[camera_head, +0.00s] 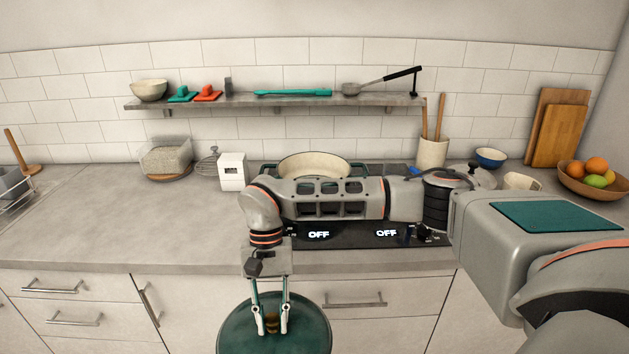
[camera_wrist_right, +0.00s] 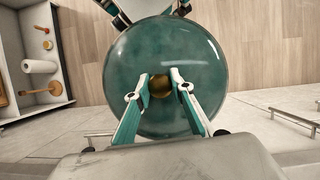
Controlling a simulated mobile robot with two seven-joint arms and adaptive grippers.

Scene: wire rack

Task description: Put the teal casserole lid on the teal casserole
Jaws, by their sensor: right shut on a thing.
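The teal casserole lid (camera_head: 230,335) is in front of the counter, at the bottom of the head view. My right gripper (camera_head: 271,328) is shut on the lid's brass knob. The right wrist view shows the round teal lid (camera_wrist_right: 200,60) filling the middle, with the gripper fingers (camera_wrist_right: 160,82) on either side of its knob (camera_wrist_right: 160,88). The casserole (camera_head: 315,164) stands open on the cooktop, cream inside with a teal rim and handles. My right forearm hides its front part. My left gripper is not in the head view.
A utensil crock (camera_head: 432,152), blue bowl (camera_head: 490,157) and fruit bowl (camera_head: 595,183) are farther right. A wall shelf (camera_head: 220,103) runs above.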

